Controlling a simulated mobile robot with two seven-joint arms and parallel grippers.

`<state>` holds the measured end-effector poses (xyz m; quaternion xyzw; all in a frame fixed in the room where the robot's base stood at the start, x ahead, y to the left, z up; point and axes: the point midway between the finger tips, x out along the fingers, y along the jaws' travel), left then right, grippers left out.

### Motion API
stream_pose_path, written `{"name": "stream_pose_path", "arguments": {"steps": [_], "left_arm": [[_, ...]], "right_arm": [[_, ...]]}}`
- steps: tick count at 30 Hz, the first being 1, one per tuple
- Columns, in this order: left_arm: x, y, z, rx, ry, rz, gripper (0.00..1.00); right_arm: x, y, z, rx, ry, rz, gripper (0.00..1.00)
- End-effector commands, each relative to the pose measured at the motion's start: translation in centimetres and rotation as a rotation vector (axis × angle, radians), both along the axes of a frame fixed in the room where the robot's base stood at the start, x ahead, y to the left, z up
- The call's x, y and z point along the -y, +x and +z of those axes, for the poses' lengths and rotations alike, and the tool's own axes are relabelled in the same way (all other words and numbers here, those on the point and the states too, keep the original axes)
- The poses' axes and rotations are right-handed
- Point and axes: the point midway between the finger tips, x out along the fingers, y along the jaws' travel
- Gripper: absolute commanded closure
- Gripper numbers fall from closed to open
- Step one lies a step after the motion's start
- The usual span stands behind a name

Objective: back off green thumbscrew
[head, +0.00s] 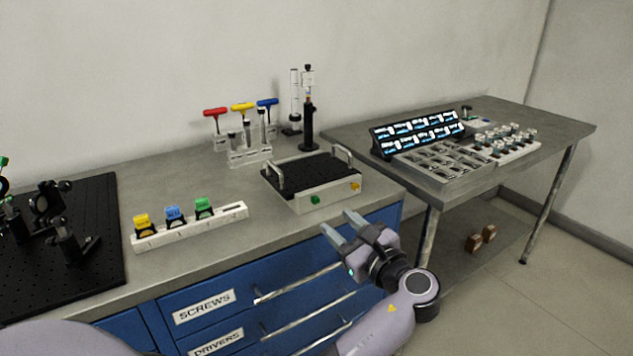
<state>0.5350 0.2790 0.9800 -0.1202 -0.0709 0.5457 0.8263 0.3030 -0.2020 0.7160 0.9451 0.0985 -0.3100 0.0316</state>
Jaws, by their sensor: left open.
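A small green knob (315,200), which looks like a green thumbscrew, sits on the front face of a light grey box (335,197) with a black perforated top and two handles. A yellow knob (355,186) sits to its right on the same face. Another green spot (3,161) shows on an optical mount at the far left picture edge, partly cut off. My left gripper (339,223) is open and empty, in front of the box and the bench's front edge. Its fingers point toward the box, apart from the green knob. My right gripper is out of view.
A white rack (190,228) with yellow, blue and green pieces stands left of the box. Behind are a stand of coloured T-handle drivers (242,107) and a black post (309,125). A black breadboard (100,250) lies left; a second table (560,128) stands right.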

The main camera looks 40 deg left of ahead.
Motion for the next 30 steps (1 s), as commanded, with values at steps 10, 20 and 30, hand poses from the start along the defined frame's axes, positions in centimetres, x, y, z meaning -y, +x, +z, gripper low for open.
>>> {"name": "stream_pose_path", "arguments": {"steps": [10,20,30], "left_arm": [[-3.6,1.5,0.9,-0.013,0.023,0.017,0.57],[-6.5,2.7,0.8,-0.011,0.020,0.013,0.57],[-6.6,2.7,0.7,-0.012,0.019,0.012,0.86]], "right_arm": [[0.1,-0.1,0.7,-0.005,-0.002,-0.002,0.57],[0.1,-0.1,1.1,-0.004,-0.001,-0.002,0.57],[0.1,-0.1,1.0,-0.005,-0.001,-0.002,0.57]]}}
